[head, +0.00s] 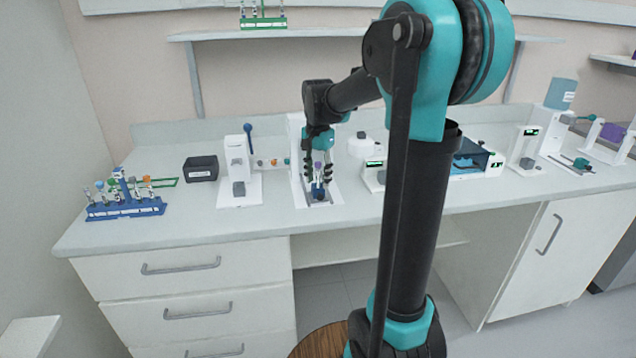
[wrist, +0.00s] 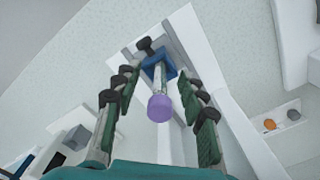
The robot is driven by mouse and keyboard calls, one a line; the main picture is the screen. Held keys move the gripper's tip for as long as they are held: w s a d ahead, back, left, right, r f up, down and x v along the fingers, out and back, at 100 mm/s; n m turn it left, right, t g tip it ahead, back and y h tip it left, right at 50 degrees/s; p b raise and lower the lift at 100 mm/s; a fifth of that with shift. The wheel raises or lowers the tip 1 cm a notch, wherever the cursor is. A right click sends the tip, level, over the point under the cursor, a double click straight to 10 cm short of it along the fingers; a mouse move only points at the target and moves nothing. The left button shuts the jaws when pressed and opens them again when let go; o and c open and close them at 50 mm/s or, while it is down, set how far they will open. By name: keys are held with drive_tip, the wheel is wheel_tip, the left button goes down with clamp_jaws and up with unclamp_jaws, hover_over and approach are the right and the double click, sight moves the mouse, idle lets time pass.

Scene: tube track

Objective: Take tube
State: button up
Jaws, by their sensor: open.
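A tube with a purple cap (wrist: 160,107) stands in a blue holder (wrist: 157,69) on a white device, as the wrist view shows. In the head view the purple cap (head: 318,167) shows small between the fingers, above the blue holder (head: 318,192). My gripper (wrist: 160,112) is open, with one finger on each side of the tube and a visible gap to both. It also shows in the head view (head: 318,178), reaching down over the white device (head: 333,197). I cannot tell how far the fingertips are above the holder.
A blue rack (head: 125,210) with several tubes stands at the counter's left end. A black box (head: 200,168) and a white device (head: 239,185) stand left of my gripper. A white device with a green display (head: 374,177) is close on the right. The front counter strip is clear.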

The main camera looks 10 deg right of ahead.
clamp_jaws()
drive_tip(key=shift+r, duration=0.1)
wheel_tip(320, 180, up, 20)
idle(0.7)
idle(0.5)
